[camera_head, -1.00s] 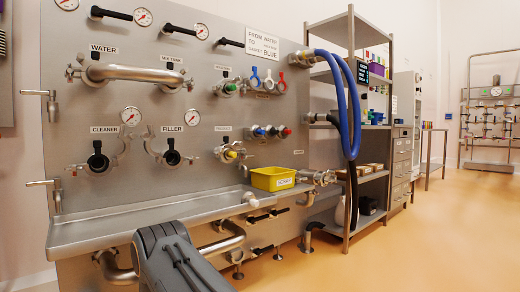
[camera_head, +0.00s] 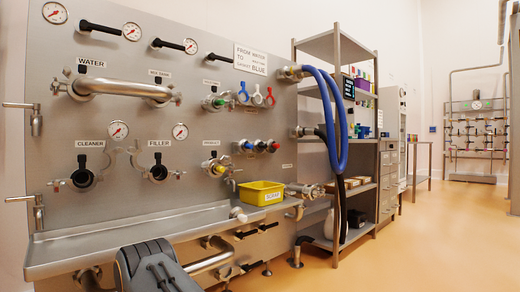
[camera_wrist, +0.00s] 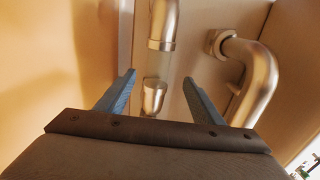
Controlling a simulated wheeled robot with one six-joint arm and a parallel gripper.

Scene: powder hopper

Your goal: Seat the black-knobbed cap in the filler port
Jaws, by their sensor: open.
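The port labelled FILLER (camera_head: 158,171) is on the steel panel in the head view, with a black piece in its round metal collar. The port labelled CLEANER (camera_head: 83,177), to its left, looks much the same. I cannot tell whether either black piece is the black-knobbed cap, and I see no loose cap for sure. My gripper (camera_wrist: 158,77) shows in the wrist view, its two blue-grey fingers apart with nothing held between them. A metal pipe end (camera_wrist: 153,97) shows between the fingers, apparently beyond them. The gripper is not visible in the head view.
A steel ledge (camera_head: 120,246) runs under the ports. A yellow bin (camera_head: 260,194) sits at its right end. Blue hoses (camera_head: 340,120) hang beside a shelf rack (camera_head: 368,150). A curved pipe (camera_wrist: 262,75) is at the right in the wrist view. The floor on the right is clear.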

